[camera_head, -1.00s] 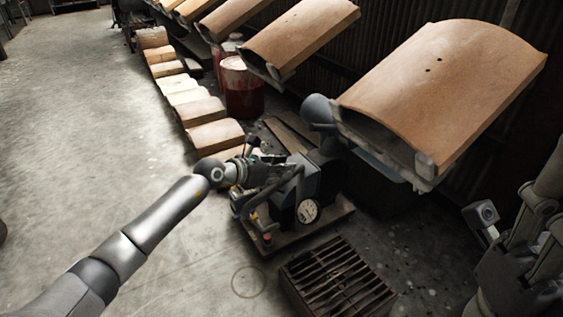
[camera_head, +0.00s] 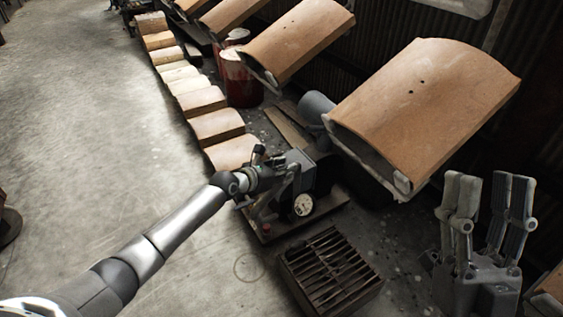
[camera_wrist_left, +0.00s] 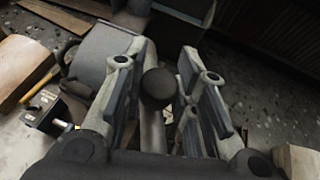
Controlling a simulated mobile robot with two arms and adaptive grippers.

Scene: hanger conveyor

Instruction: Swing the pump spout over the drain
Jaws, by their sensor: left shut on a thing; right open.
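The grey pump (camera_head: 299,170) with a round white gauge (camera_head: 303,205) stands on a low base plate. The drain, a dark slatted grate (camera_head: 330,268), lies in front of it. My left gripper (camera_head: 285,183) is at the pump's near left side. In the left wrist view its fingers are closed around a pale post with a dark round knob (camera_wrist_left: 158,86). I cannot make out the spout clearly; the gripper and arm hide part of the pump. My right gripper (camera_head: 488,208) is open and empty, fingers upward, right of the drain and apart from the pump.
A large curved tan tile (camera_head: 425,110) on a hanger overhangs the area behind and right of the pump. More tiles hang farther back. A row of tan blocks (camera_head: 198,100) and a red drum (camera_head: 240,78) stand behind.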

